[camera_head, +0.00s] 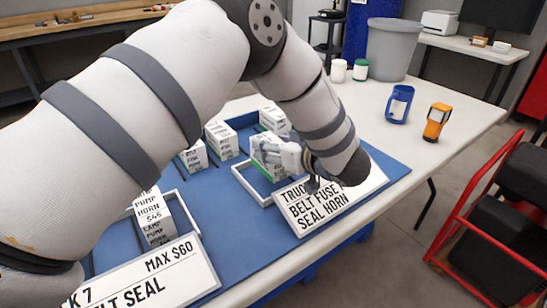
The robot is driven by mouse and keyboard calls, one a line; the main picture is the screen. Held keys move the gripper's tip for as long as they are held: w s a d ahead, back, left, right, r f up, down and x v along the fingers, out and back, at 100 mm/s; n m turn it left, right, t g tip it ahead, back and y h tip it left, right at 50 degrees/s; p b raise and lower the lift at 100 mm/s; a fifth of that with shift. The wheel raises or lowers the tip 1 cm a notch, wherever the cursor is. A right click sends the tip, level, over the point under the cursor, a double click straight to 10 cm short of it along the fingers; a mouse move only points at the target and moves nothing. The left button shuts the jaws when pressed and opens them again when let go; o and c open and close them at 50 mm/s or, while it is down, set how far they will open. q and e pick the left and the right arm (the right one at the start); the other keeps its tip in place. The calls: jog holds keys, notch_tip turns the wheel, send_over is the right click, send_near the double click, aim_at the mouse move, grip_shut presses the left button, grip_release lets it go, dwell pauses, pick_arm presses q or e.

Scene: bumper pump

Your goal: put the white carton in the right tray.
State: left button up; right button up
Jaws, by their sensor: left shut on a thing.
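My left gripper (284,155) is shut on a white carton (266,148) with dark print and a green lower edge. The carton is over or inside the back part of the white-rimmed right tray (250,190); I cannot tell if it touches the tray floor. The gripper's fingers and wrist hide part of the carton and the tray's right side. The left tray (189,212) is partly hidden behind my left arm, with a printed white carton (153,217) in it. My right gripper is not in view.
More white cartons stand behind the trays: one (222,140), one (195,157) and one (274,120). Printed signs lie before the right tray (325,205) and left tray (155,275). A blue cup (399,104), orange device (436,121) and grey bin (391,50) stand farther right.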

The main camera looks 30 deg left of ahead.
pick_arm(q)
jog(key=shift+w+a+f, duration=0.1)
jog(key=shift+a+f, duration=0.15)
jog(key=shift+f, duration=0.7)
jog(key=shift+w+a+f, duration=0.1)
jog(key=shift+a+f, duration=0.15)
jog(key=shift+f, duration=0.7)
jog(key=shift+f, duration=0.15)
jog(key=o, duration=1.6)
jog(key=shift+b, duration=0.3)
jog(key=shift+c, duration=0.2)
jog(key=shift+r, duration=0.3)
jog(key=v, duration=1.2)
jog(key=shift+d+f, duration=0.1)
jog(key=shift+f, duration=0.15)
